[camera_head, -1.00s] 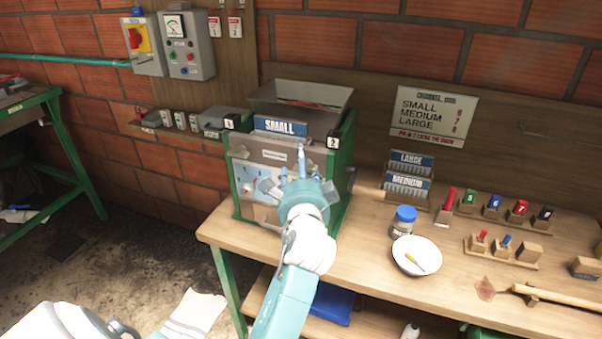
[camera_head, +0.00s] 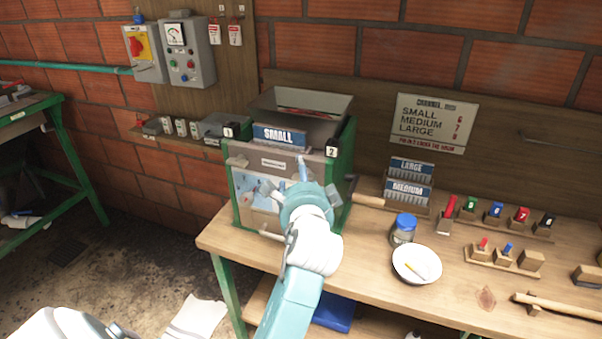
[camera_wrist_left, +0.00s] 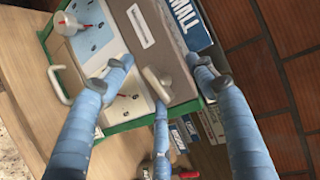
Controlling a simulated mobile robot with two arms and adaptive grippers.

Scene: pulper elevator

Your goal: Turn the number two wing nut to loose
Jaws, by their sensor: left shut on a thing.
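The green-framed pulper (camera_head: 342,170) stands at the left end of the bench, with a "SMALL" plate (camera_head: 279,136) at its top front. A number 2 tag (camera_head: 331,151) marks its right corner. My left gripper (camera_head: 304,186) is in front of the right part of the front panel and hides the wing nut in the head view. In the left wrist view, a grey-beige wing nut (camera_wrist_left: 157,83) sits between the blue fingers of the left gripper (camera_wrist_left: 160,80), which is shut on it. Its exact turn is hard to tell. My right gripper is not in view.
A number 1 tag (camera_head: 229,132) is at the pulper's left corner. "LARGE" and "MEDIUM" plates (camera_head: 408,190), a blue-lidded jar (camera_head: 404,229) and a white bowl (camera_head: 416,264) stand to the right. A control box (camera_head: 188,52) hangs on the wall.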

